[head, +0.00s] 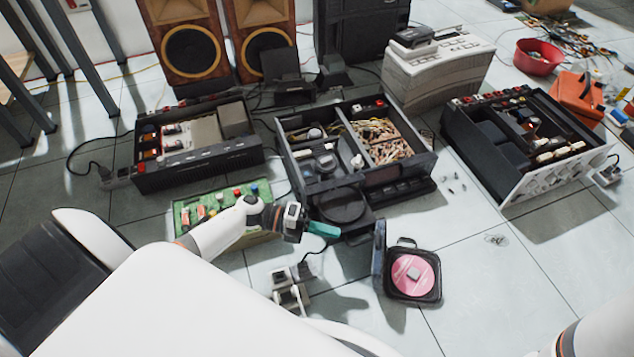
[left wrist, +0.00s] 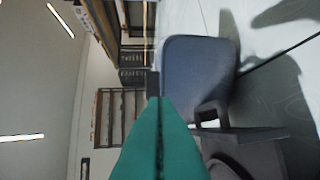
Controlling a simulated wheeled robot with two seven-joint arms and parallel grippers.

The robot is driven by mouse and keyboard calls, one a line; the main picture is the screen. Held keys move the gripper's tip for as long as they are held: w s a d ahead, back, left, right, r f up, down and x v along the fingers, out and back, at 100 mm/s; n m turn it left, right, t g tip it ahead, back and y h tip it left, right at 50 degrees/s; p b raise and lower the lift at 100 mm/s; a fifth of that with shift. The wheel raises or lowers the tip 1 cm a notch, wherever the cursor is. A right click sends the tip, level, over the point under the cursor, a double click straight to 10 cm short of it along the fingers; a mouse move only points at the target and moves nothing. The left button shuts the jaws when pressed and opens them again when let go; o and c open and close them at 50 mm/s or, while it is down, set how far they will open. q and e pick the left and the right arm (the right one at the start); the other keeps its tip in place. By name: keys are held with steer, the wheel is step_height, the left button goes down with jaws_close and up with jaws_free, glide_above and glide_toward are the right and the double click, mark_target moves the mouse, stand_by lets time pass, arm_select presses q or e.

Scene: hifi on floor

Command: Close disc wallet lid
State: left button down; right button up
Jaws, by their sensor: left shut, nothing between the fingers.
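The disc wallet (head: 432,292) is a small black square case with a pink disc (head: 405,272) inside and a small grey square piece on the disc. It lies on the floor at lower centre in the head view. Its dark lid (head: 379,258) stands open, roughly upright, along the left side. My left gripper (head: 325,230) has teal fingers pressed together, empty, to the left of the lid and apart from it in the head view. In the left wrist view the shut fingers (left wrist: 160,120) point toward a blue-grey rounded panel, which looks like the lid (left wrist: 198,75). My right gripper is out of view.
An opened black hi-fi chassis (head: 425,165) with a round dark part (head: 343,206) in front stands behind my left gripper. A green circuit board (head: 190,205) lies left. A small grey device (head: 290,285) with a cable sits nearer. Floor right of the wallet is clear.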

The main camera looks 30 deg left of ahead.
mark_target(376, 239)
arm_select(q)
steer(key=shift+r+b+x, duration=0.2)
steer(key=shift+b+x, duration=0.3)
steer(key=shift+x, duration=0.85)
steer(key=shift+r+b+x, duration=0.15)
steer(key=shift+b+x, duration=0.35)
steer(key=shift+x, duration=0.9)
steer(key=shift+r+b+x, duration=0.2)
steer(key=shift+b+x, duration=0.3)
steer(key=shift+x, duration=0.85)
steer(key=shift+r, duration=0.1)
